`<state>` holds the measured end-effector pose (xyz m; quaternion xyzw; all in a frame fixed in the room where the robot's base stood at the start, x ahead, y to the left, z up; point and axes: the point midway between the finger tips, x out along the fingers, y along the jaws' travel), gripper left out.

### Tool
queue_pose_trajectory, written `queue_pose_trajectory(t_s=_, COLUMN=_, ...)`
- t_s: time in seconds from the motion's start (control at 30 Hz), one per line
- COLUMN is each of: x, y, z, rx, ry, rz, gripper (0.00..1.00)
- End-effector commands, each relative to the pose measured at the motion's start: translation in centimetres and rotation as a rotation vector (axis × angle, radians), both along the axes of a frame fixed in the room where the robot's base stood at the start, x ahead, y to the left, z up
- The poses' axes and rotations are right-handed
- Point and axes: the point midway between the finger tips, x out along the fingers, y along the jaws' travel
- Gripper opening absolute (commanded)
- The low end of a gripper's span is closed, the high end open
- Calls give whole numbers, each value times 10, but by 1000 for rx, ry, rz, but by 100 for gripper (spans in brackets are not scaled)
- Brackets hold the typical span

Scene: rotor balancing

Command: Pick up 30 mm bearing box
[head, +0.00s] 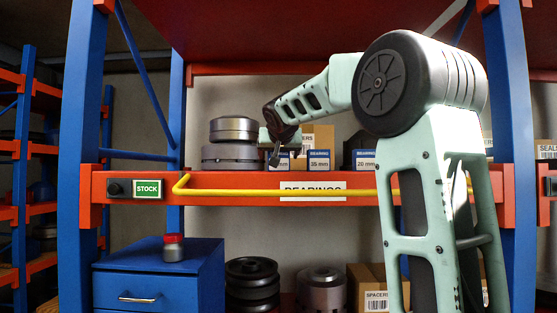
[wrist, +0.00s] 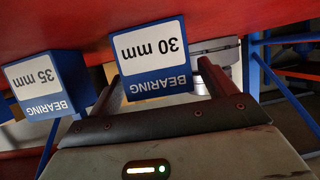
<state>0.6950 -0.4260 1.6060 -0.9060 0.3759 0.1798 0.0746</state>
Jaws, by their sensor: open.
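The 30 mm bearing box (wrist: 152,52), blue with a white label, shows upside down in the wrist view. My gripper (wrist: 160,72) is open, with one finger on each side of this box near its front. I cannot tell whether the fingers touch it. In the head view the box (head: 284,161) stands on the orange shelf, partly hidden by my gripper (head: 279,148).
The 35 mm bearing box (wrist: 42,82) is close beside it, to the right in the head view (head: 319,160). Another blue bearing box (head: 364,160) stands farther right. Stacked metal rotors (head: 233,145) are on the left. A yellow rail (head: 240,191) runs along the shelf front.

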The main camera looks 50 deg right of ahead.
Motion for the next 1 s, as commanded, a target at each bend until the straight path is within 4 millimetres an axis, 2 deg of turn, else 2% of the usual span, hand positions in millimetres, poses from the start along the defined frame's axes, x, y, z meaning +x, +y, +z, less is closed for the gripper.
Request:
queue_pose_trajectory(t_s=0.07, x=0, y=0, z=0, rx=0, ry=0, rz=0, gripper=81)
queue_pose_trajectory(t_s=0.2, x=0, y=0, z=0, rx=0, ry=0, rz=0, gripper=42)
queue_pose_trajectory(t_s=0.27, x=0, y=0, z=0, rx=0, ry=0, rz=0, gripper=29)
queue_pose_trajectory(t_s=0.67, x=0, y=1, z=5, rx=-1, ry=-2, rz=0, gripper=29)
queue_pose_trajectory(t_s=1.0, x=-1, y=2, z=37, rx=-1, ry=-6, rz=2, gripper=29)
